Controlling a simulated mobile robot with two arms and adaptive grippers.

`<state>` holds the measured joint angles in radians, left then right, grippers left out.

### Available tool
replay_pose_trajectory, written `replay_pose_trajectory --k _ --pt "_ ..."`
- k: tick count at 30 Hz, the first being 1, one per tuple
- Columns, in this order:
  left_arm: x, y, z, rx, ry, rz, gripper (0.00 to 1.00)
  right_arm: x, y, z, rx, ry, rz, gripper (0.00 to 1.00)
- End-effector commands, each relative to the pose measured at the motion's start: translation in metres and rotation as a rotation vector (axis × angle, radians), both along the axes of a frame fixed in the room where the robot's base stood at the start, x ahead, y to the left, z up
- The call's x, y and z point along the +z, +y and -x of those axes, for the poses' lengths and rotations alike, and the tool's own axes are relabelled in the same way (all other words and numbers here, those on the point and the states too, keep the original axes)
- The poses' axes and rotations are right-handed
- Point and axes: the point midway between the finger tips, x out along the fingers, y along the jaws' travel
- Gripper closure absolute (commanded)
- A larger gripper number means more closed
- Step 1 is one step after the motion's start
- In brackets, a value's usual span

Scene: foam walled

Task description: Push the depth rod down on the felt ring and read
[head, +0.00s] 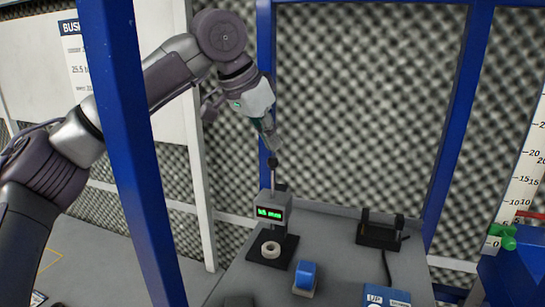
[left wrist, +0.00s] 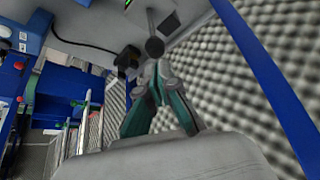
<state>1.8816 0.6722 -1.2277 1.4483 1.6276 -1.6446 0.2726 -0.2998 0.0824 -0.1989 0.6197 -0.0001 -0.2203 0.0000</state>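My left gripper (head: 267,137) points down just above the dark knob (head: 273,161) of the depth rod (head: 273,178). In the left wrist view, its fingertips (left wrist: 158,77) are close together, with nothing visible between them. The knob (left wrist: 154,47) lies just past the tips; I cannot tell whether they touch. The thin rod runs down into a grey gauge head (head: 283,200) with a green-lit display (head: 270,213), whose digits are too blurred to read. The pale felt ring (head: 271,249) lies on the gauge's black base below the head. My right gripper is out of view.
The grey bench (head: 335,270) also bears a blue-topped block (head: 305,276), a black cradle (head: 380,234) with a cable, and a blue "UP" panel (head: 386,297). Blue posts (head: 135,150) stand at left and behind. A tall scale (head: 522,180) is at right.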

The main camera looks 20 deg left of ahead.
Motion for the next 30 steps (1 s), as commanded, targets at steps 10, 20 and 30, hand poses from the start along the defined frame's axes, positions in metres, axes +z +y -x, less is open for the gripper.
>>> replay_pose_trajectory --k 10,20,30 --pt "-0.010 0.000 0.000 0.000 0.000 0.000 1.00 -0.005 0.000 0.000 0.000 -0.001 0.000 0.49" --pt "-0.018 0.000 0.000 0.000 0.000 0.000 1.00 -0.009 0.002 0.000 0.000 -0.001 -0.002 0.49" --pt "-0.027 0.000 0.000 0.001 0.000 0.000 1.00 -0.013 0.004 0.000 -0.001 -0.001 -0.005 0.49"
